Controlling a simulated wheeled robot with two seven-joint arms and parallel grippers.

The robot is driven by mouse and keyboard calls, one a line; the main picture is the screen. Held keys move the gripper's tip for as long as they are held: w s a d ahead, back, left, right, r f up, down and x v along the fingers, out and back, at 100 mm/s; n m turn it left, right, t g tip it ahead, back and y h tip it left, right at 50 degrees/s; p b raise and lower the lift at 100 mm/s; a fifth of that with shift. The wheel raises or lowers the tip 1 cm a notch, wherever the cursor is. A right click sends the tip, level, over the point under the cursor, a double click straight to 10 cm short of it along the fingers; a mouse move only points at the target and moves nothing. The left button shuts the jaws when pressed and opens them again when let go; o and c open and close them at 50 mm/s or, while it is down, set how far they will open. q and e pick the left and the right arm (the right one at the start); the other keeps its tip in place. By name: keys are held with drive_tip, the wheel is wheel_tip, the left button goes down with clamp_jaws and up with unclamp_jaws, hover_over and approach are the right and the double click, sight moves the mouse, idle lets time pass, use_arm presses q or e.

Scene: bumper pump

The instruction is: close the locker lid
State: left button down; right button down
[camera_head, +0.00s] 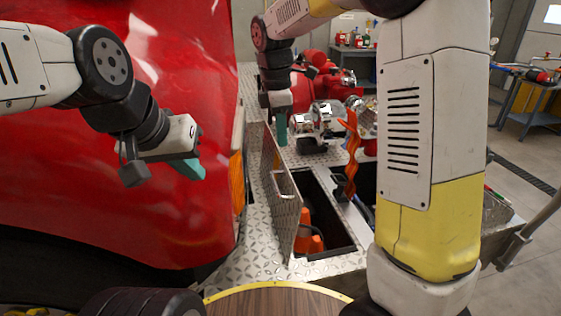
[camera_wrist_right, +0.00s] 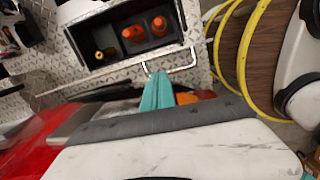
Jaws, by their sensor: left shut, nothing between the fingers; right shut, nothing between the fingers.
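The locker lid (camera_head: 283,215) is a diamond-plate panel with a metal handle. It stands open, nearly upright, along the left side of the locker opening (camera_head: 335,238). Orange items (camera_head: 309,232) sit inside the locker; in the right wrist view the open locker (camera_wrist_right: 158,44) shows at the top, with a metal handle loop (camera_wrist_right: 190,65) below it. My right gripper (camera_head: 281,130) is shut and empty near the lid's far upper corner; its teal fingers (camera_wrist_right: 156,92) show close to the handle loop. Contact cannot be told. My left gripper (camera_head: 190,168) is shut and empty, left of the lid before the red bodywork.
Red vehicle bodywork (camera_head: 110,180) fills the left. A red and chrome pump (camera_head: 325,90) stands behind the locker. An orange twisted item (camera_head: 351,150) stands right of the lid. My right arm covers much of the right side. Diamond-plate deck (camera_head: 240,262) lies clear in front.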

wheel_tip(320, 180, down, 11)
drive_tip(key=shift+w+n, duration=0.4)
drive_tip(key=shift+w, duration=0.05)
drive_tip(key=shift+d+r, duration=0.15)
